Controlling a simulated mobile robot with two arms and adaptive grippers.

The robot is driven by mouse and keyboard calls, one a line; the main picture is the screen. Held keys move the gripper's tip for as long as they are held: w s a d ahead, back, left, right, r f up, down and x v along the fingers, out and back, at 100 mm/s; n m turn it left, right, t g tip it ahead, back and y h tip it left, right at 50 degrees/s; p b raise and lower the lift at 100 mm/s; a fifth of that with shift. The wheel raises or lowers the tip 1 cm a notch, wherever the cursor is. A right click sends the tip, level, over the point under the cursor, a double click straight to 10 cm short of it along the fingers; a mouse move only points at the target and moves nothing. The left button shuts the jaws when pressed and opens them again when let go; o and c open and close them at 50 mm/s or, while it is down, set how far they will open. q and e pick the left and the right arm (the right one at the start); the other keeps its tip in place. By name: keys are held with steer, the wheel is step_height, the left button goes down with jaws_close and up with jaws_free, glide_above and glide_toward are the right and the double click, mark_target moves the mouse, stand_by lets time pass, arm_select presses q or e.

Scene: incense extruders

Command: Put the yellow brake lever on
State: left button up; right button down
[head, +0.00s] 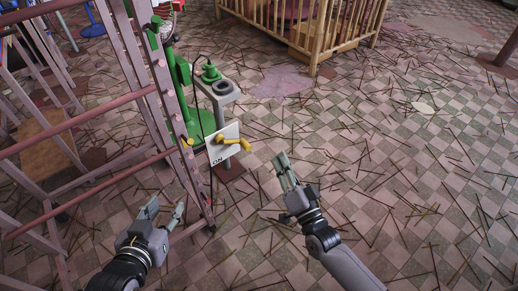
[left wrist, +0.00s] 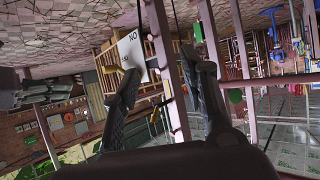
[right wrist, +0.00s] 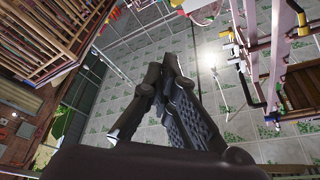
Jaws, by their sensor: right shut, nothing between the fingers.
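The yellow brake lever (head: 237,144) is at a white plate (head: 218,156) lettered "ON", beside the green extruder (head: 181,85). The lever slants down to the right, with a bent end. In the left wrist view the plate (left wrist: 138,50) appears behind the left finger, with a bit of yellow at its left edge. My left gripper (head: 166,205) is open and empty, below and left of the plate, apart from it. My right gripper (head: 282,168) is shut and empty, right of and a little below the lever, not touching it.
A pinkish metal frame (head: 157,87) stands close to the left of the lever, near my left gripper. A grey stand (head: 219,91) bears a green part behind the plate. A wooden crib-like enclosure (head: 290,22) is at the back. The tiled floor at right is open, strewn with thin sticks.

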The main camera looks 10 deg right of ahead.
steer(key=shift+w, duration=0.1)
arm_select(q)
step_height(320, 180, up, 14)
steer(key=w+d+t+h+b, duration=0.2)
steer(key=t+b, duration=0.1)
steer(key=t, duration=0.5)
steer(key=shift+w+d+t+h, duration=0.3)
steer(key=shift+d+t+h, duration=0.05)
steer(key=shift+t+h, duration=0.05)
arm_select(e)
steer(key=w+a, duration=0.5)
steer(key=w, duration=0.2)
steer(key=shift+w+f, duration=0.25)
steer(key=shift+w, duration=0.15)
steer(key=shift+f, duration=0.1)
